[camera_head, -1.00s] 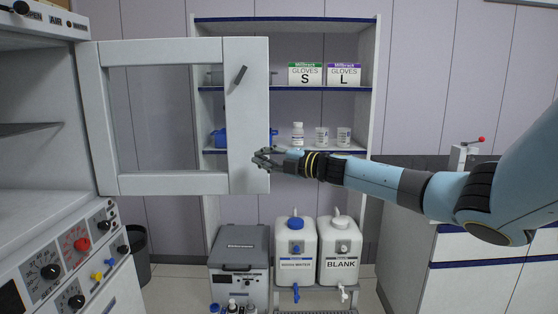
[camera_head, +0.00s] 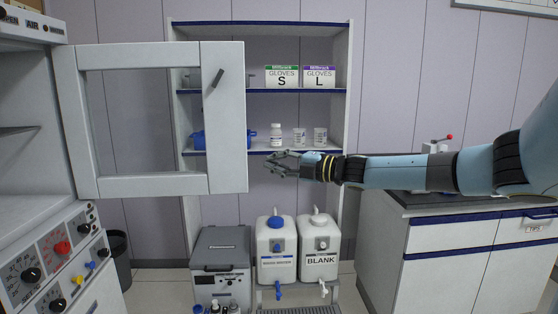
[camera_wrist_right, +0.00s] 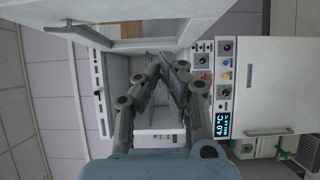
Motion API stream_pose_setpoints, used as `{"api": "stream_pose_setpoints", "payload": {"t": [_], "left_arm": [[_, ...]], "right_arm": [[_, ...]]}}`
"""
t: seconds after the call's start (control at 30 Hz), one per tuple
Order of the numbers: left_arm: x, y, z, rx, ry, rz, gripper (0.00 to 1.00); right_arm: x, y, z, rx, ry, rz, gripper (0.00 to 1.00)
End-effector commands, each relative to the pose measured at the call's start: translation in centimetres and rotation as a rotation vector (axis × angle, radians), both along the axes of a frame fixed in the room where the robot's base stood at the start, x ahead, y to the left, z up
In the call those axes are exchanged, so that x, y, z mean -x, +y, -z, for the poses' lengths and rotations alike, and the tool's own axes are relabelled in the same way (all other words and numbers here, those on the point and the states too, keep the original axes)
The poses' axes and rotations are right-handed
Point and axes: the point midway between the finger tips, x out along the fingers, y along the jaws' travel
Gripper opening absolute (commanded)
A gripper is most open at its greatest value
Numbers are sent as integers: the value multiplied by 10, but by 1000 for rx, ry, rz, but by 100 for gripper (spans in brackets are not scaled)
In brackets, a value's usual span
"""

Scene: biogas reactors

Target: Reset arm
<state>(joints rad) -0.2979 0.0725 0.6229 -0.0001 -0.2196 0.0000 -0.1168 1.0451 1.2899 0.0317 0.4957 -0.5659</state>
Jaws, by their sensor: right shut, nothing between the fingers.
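My right arm comes in from the right in the head view. Its gripper (camera_head: 270,164) is in the air in front of the shelf unit, just right of the open door's edge and apart from it. The right wrist view shows the gripper (camera_wrist_right: 166,62) with its fingertips drawn together and nothing between them. The open cabinet door (camera_head: 226,120) has a window opening and a dark handle. My left gripper is not in view.
The shelf unit (camera_head: 262,91) holds glove boxes (camera_head: 282,77), a white bottle (camera_head: 276,134) and cups. Two white canisters (camera_head: 320,245) and a grey box (camera_head: 221,255) stand below. A control panel (camera_head: 50,255) is at left, a counter (camera_head: 450,203) at right.

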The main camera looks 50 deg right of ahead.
Motion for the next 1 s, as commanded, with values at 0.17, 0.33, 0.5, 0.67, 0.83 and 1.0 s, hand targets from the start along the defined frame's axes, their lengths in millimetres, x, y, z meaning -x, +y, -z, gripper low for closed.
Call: {"api": "stream_pose_setpoints", "payload": {"t": [0.17,0.33,0.5,0.67,0.83,1.0], "left_arm": [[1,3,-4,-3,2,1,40],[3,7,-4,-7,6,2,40],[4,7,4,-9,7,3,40],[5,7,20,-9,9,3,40],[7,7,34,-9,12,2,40],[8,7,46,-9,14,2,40]], "right_arm": [[8,-4,-1,1,-2,0,0],[8,-5,-1,1,-2,1,0],[14,3,28,-37,12,7,0],[41,17,128,-177,82,87,0],[90,33,263,-363,243,253,0],[155,69,387,-550,435,426,0]]}}
